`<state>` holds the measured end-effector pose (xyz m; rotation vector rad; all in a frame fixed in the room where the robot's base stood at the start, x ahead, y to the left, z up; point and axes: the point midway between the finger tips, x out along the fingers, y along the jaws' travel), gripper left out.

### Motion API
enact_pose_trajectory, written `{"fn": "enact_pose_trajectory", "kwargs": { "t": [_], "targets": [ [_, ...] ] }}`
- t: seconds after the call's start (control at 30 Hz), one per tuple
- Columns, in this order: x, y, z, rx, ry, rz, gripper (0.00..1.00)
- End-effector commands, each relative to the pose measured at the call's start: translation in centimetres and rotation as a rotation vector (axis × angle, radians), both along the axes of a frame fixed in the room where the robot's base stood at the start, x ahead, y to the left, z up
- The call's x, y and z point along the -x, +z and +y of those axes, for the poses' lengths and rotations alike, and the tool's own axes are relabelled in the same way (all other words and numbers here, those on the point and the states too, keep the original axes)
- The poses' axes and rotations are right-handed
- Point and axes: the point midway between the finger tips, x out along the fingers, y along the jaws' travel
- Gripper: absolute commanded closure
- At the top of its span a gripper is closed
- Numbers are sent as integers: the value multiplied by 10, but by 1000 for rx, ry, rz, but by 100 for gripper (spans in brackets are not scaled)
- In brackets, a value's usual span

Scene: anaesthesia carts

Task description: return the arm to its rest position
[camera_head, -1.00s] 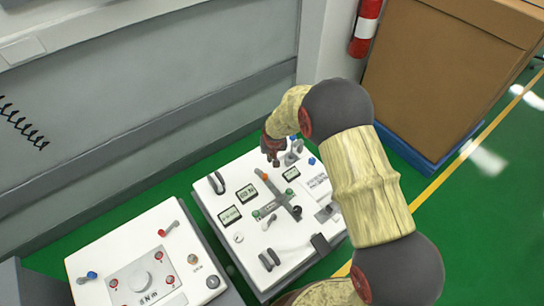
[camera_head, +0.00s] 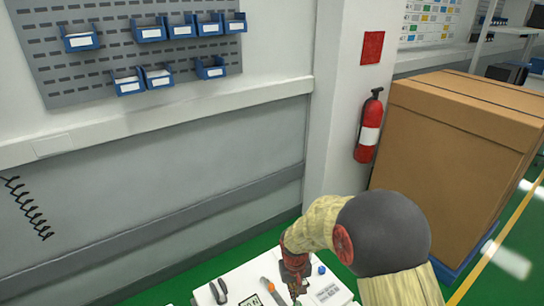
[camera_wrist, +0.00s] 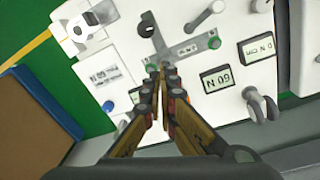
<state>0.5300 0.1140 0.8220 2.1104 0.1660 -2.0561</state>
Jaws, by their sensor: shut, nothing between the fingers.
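My arm rises from the bottom right of the head view, bent over the cart. My gripper (camera_head: 293,287) hangs at the bottom of the head view, above the far part of the white cart top (camera_head: 245,274). In the wrist view my gripper (camera_wrist: 162,68) has its two fingers together at the tips, with nothing between them. I cannot tell the exact height of the fingertips above the panel.
A large brown box (camera_head: 455,150) on a blue base stands at the right. A red fire extinguisher (camera_head: 369,127) hangs on the pillar beside it. A grey wall with blue bins (camera_head: 150,32) stands behind the cart. Green floor shows between cart and wall.

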Motion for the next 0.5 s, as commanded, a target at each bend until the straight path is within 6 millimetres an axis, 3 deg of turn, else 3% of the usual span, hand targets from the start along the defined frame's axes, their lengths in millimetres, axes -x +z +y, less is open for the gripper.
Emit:
{"fn": "enact_pose_trajectory", "kwargs": {
  "t": [0.03, 0.2, 0.5],
  "targets": [
    [10, 21, -7, -1, -2, 2, 100],
    [53, 85, -28, -8, -14, 13, 100],
    [129, 180, -61, -39, -50, -37, 100]
  ]
}}
